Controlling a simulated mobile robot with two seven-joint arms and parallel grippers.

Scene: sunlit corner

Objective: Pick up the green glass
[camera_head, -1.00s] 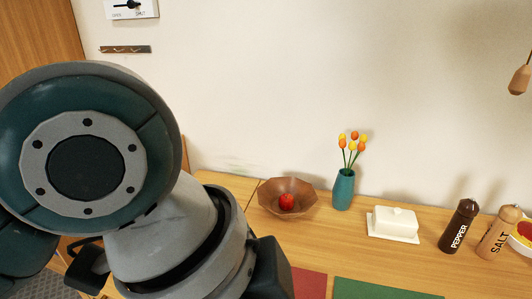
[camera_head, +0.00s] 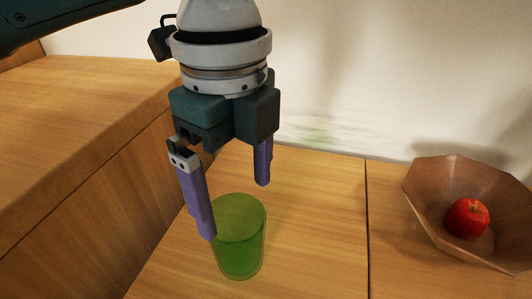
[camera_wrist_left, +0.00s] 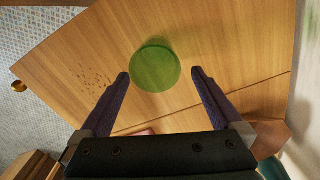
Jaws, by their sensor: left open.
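The green glass (camera_head: 240,250) is see-through and stands upright on the wooden table. My left gripper (camera_head: 236,210) is open and points down at it from above. In the head view one purple finger overlaps the glass's left side, and the other finger is behind and above its rim. In the left wrist view the glass (camera_wrist_left: 155,68) lies ahead, between the lines of the two open fingers (camera_wrist_left: 160,74), with bare table around it. Nothing is held. My right gripper is not in view.
A wooden bowl (camera_head: 430,215) with a red apple (camera_head: 467,218) stands to the right of the glass. A higher wooden surface (camera_head: 85,100) is on the left, and a pale wall (camera_head: 340,80) stands behind. The table between glass and bowl is clear.

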